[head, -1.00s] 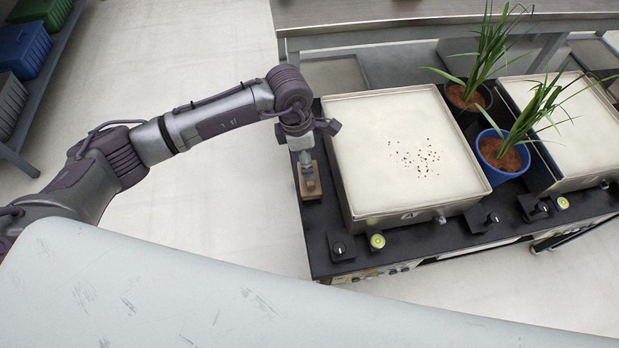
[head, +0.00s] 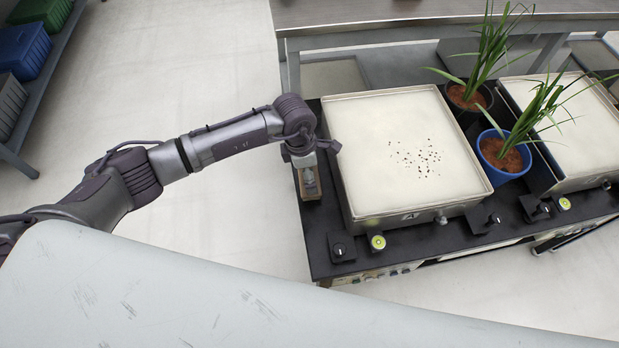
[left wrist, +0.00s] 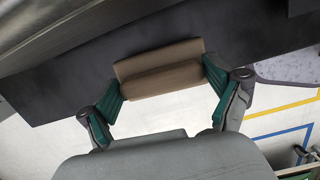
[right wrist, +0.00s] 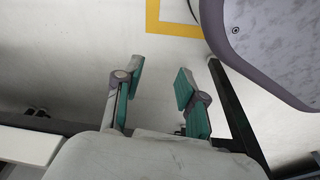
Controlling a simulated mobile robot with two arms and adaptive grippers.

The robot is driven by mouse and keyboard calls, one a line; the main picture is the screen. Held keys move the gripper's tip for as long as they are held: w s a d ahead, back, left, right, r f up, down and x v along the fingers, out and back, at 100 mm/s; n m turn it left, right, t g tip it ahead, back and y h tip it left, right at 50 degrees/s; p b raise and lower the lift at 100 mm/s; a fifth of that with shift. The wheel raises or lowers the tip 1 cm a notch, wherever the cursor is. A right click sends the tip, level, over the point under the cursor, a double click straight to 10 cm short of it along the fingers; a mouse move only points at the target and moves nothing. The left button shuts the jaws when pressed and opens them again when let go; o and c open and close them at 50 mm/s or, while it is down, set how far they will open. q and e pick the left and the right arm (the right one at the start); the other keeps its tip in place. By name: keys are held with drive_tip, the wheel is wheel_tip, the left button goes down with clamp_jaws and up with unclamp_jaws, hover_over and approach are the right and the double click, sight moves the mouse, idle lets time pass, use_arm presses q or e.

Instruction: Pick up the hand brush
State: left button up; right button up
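The hand brush shows as a tan-brown block (left wrist: 158,72) in the left wrist view. It lies on the black surface of the bench (head: 322,235), left of the near soil tray. My left gripper (left wrist: 162,80) is over it, its green fingers spread wide, one beside each end of the block. I cannot tell whether the pads touch it. My right gripper (right wrist: 160,76) is open and empty above the floor in the right wrist view, and out of the head view.
A pale tray (head: 370,205) with dark specks stands close right of the brush. Beyond it are a blue pot (head: 503,172) and a dark pot (head: 468,117) with plants, then another pale tray (head: 570,165).

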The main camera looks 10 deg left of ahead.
use_arm(q)
drive_tip(key=c, duration=0.6)
drive_tip(key=shift+r, duration=0.1)
drive_tip(key=shift+r, duration=0.35)
wheel_tip(320, 180, up, 9)
drive_tip(key=shift+r+p, duration=0.1)
drive_tip(key=shift+p, duration=0.4)
use_arm(e)
drive_tip(key=shift+s+d+f, duration=0.15)
drive_tip(key=shift+s+f, duration=0.9)
drive_tip(key=shift+f, duration=0.2)
